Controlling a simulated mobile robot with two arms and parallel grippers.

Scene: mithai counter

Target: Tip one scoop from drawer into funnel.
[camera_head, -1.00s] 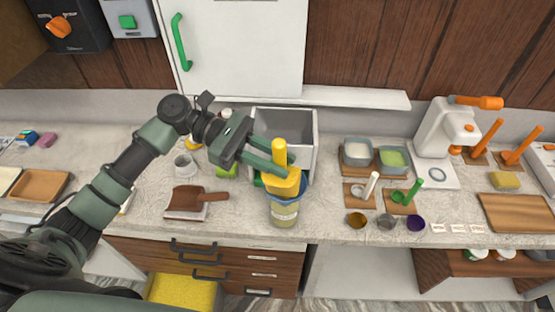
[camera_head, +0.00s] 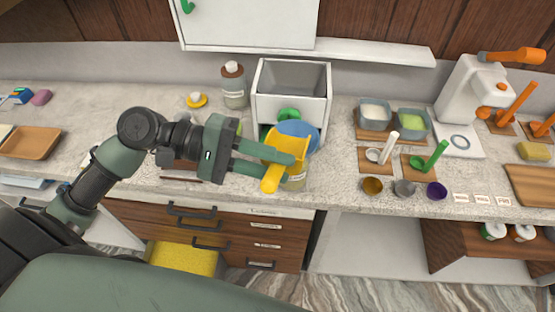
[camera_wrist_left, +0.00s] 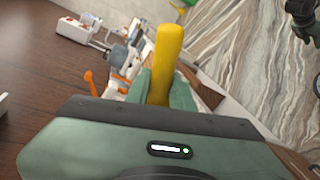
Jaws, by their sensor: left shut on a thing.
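My left gripper (camera_head: 275,163) is shut on the handle of a yellow scoop (camera_head: 285,147), above the worktop. The scoop is tilted, its handle pointing down to the front and its bowl over the blue funnel (camera_head: 303,132). The scoop partly hides the funnel, and what is inside the scoop cannot be seen. The funnel sits on a labelled clear jar (camera_head: 296,181) near the counter's front edge. The open drawer (camera_head: 183,258) below the counter is full of yellow grains. In the left wrist view the yellow handle (camera_wrist_left: 163,65) stands between the fingers.
A white open-topped machine (camera_head: 290,85) stands right behind the funnel. A brown bottle (camera_head: 233,85) is to its left. Tubs, small spoons and cups (camera_head: 372,186) stand to the right. A green forearm of mine fills the bottom left.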

